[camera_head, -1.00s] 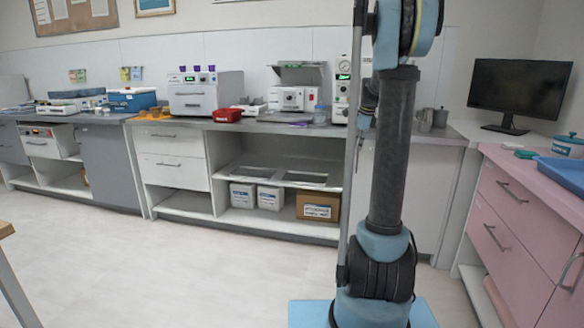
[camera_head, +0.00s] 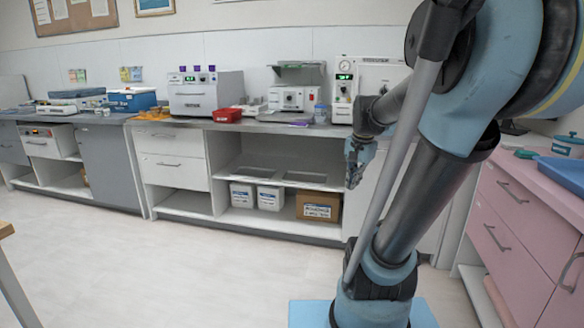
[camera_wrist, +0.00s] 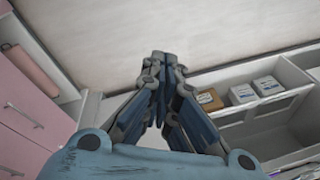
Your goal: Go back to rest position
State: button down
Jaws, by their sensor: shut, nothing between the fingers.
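My gripper (camera_head: 354,165) hangs in front of the right part of the long counter in the head view, left of my arm's main links. In the wrist view my gripper (camera_wrist: 158,58) points over the pale floor, its fingertips together with nothing between them. My arm leans to the right and fills much of the right side of the head view. No object is held.
The long counter (camera_head: 270,125) carries white machines, a red box (camera_head: 227,115) and a blue box (camera_head: 131,100). A cardboard box (camera_head: 318,206) and white boxes (camera_head: 270,198) stand on its lower shelf. Pink drawers (camera_head: 505,205) stand at the right. The floor (camera_head: 190,265) at left is clear.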

jog(key=s+f+n, duration=0.4)
jog(key=s+f, duration=0.1)
jog(key=s, duration=0.3)
jog(key=s+a+f+n, duration=0.1)
jog(key=s+f+n, duration=0.3)
jog(key=s+f, duration=0.2)
jog(key=shift+s+f, duration=0.3)
jog(key=shift+s, duration=0.7)
